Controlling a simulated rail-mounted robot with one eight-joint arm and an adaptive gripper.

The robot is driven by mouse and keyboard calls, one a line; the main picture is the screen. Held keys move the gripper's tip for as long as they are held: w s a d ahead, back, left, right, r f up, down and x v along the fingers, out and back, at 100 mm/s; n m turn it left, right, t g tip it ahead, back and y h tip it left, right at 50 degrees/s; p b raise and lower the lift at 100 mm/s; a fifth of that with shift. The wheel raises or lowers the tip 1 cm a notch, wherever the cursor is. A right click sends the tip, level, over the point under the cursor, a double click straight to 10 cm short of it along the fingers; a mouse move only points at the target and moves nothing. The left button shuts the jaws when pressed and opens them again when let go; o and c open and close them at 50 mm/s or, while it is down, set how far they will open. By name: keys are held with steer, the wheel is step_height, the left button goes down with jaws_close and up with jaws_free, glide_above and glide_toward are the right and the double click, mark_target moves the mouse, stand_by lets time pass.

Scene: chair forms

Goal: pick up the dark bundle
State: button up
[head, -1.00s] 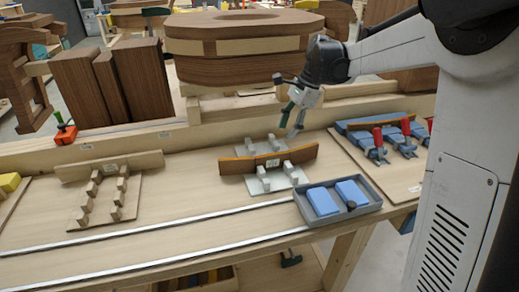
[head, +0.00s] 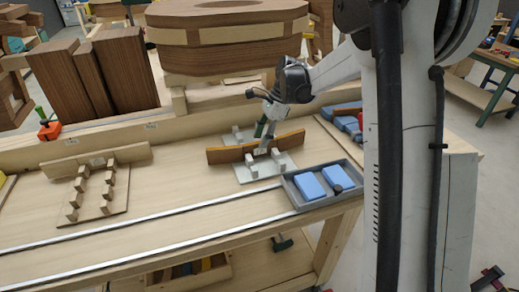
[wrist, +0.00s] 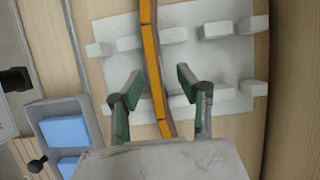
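A curved brown bundle of strips (head: 226,156) with an orange edge stands across a pale form plate with blocks (head: 283,162) on the bench. I take it for the dark bundle. In the wrist view the bundle (wrist: 149,50) runs down between the green fingers of my gripper (wrist: 158,80). The fingers are apart, one on each side, with visible gaps to the bundle. In the head view my gripper (head: 262,134) is at the middle of the bundle and hides part of it. The bundle's lower end in the wrist view is hidden by my gripper's body.
A grey tray with blue blocks (head: 290,196) sits just right of the form plate. An empty wooden form with pegs (head: 120,205) lies to the left. Blue clamps (head: 348,124) lie behind the tray. A metal rail (head: 150,217) crosses the front. Bare bench lies between the forms.

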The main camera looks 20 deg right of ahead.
mark_target(256, 157)
steer(key=x, duration=0.3)
steer(key=p+x, duration=0.1)
steer(key=shift+s+a+f, duration=0.15)
steer(key=shift+s+f, duration=0.05)
steer(key=shift+s, duration=0.15)
steer(key=shift+a+f, duration=0.1)
steer(key=shift+f, duration=0.2)
steer(key=shift+f+b, duration=0.25)
steer(key=shift+b, duration=0.15)
steer(key=shift+c, duration=0.5)
jaws_close()
